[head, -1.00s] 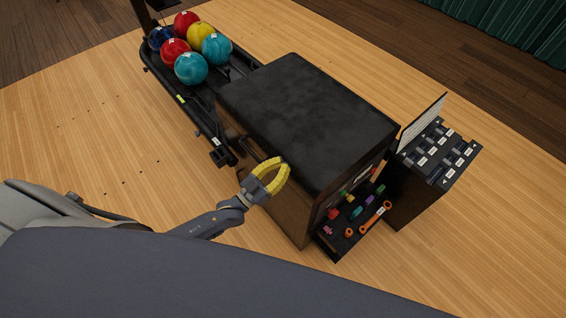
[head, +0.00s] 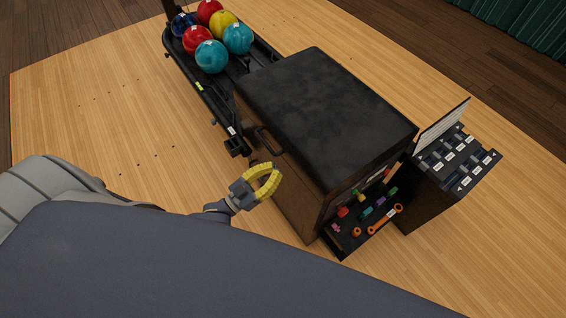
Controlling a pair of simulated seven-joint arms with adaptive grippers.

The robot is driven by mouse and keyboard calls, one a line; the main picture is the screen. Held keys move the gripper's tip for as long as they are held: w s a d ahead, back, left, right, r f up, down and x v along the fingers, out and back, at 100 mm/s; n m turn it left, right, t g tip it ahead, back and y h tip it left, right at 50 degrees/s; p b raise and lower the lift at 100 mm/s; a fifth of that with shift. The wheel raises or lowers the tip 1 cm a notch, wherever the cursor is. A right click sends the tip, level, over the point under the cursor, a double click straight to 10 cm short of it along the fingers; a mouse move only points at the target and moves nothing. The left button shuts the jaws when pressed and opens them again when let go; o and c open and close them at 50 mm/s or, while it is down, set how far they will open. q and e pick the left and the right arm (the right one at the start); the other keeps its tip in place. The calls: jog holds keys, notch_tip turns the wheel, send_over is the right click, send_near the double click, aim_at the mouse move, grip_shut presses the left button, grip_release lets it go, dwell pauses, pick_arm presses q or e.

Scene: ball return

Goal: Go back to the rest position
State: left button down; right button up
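My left gripper (head: 278,176) has yellow fingers and sits in front of the near left side of the black-topped ball return cabinet (head: 325,110). Its fingers curve around an empty-looking gap. I cannot tell whether their tips meet. Nothing shows held between them. My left forearm is mostly hidden behind the dark blue-grey body part of mine in the foreground. A dark handle (head: 266,142) on the cabinet's left side lies just beyond the gripper, apart from it. My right gripper is not in view.
Several bowling balls, such as a teal one (head: 211,57), lie on the black rack (head: 203,92) behind the cabinet. A low shelf with small coloured items (head: 385,219) opens at its front. A dark stand (head: 459,160) is at right. The wooden floor at left is clear.

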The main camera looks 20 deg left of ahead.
pick_arm(q)
jog(key=s+a+f+g+y, duration=0.1)
jog(key=a+f+g+y, duration=0.15)
jog(key=f, duration=0.75)
jog(key=s+a+f+g+y, duration=0.1)
jog(key=a+f+g+y, duration=0.15)
jog(key=f, duration=0.65)
jog(key=s+a+f+g+y, duration=0.2)
jog(key=s+a+f, duration=0.25)
jog(key=f, duration=0.45)
jog(key=s+a+f+g+y, duration=0.25)
jog(key=s+a+f, duration=0.2)
jog(key=f, duration=0.45)
jog(key=s+f+n+g+y, duration=0.1)
jog(key=s+f+g, duration=0.2)
jog(key=s+f, duration=0.45)
jog(key=s+f+n+g+y, duration=0.15)
jog(key=s+f, duration=0.25)
jog(key=s, duration=0.6)
jog(key=s+d+f+g, duration=0.2)
jog(key=s+d+f, duration=0.1)
jog(key=s+d, duration=0.5)
jog(key=shift+s+d+g+h, duration=0.15)
jog(key=shift+s+g+h, duration=0.2)
jog(key=shift+s, duration=0.35)
